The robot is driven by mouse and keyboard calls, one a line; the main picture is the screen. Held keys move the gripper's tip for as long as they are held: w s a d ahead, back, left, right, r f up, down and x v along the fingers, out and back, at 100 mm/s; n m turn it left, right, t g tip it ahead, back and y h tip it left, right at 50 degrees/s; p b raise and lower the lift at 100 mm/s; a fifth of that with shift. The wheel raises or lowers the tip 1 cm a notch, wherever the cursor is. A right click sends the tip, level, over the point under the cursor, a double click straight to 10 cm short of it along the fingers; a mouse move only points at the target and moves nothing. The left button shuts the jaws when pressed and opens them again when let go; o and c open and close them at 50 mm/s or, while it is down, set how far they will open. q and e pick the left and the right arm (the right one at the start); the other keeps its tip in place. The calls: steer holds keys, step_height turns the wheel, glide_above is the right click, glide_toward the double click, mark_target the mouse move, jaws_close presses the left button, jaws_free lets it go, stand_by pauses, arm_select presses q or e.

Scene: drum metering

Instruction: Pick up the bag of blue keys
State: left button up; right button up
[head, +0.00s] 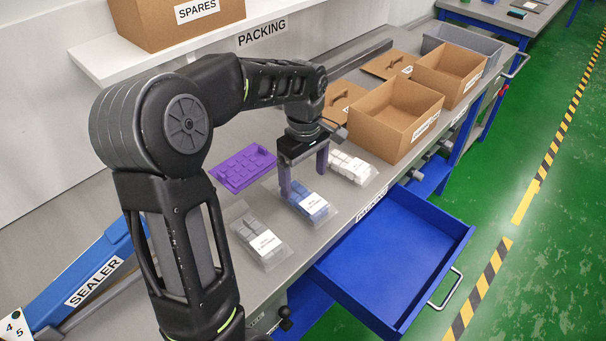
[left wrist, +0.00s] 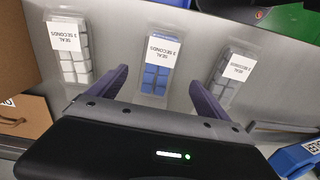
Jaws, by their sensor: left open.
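The bag of blue keys (head: 308,203) lies flat on the grey bench, a clear bag with a white label. It also shows in the left wrist view (left wrist: 155,78), between the two fingers. My left gripper (head: 305,183) is open above the bag, with its purple fingers pointing down on either side of it. In the left wrist view my left gripper (left wrist: 158,85) has nothing between its fingers that it grips. Whether the fingertips touch the bench cannot be told. My right gripper is not in view.
A bag of grey keys (head: 254,234) and a bag of white keys (head: 349,167) flank the blue one. A purple tray (head: 243,167) lies behind. An open blue drawer (head: 440,232) juts out in front. Cardboard boxes (head: 393,131) stand right; a blue sealer (head: 85,268) is left.

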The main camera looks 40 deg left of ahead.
mark_target(304, 196)
arm_select(q)
steer(key=shift+w+a, duration=0.2)
steer(key=shift+w, duration=0.05)
steer(key=shift+s+d+r, duration=0.2)
steer(key=shift+s, duration=0.05)
steer(key=shift+w+a+f, duration=0.1)
steer(key=shift+f, duration=1.3)
steer(key=shift+f+p, duration=0.3)
steer(key=shift+p, duration=0.05)
step_height(304, 196, down, 5)
steer(key=shift+r+p, duration=0.2)
steer(key=shift+p, duration=0.35)
steer(key=shift+c, duration=0.3)
steer(key=c, duration=1.6)
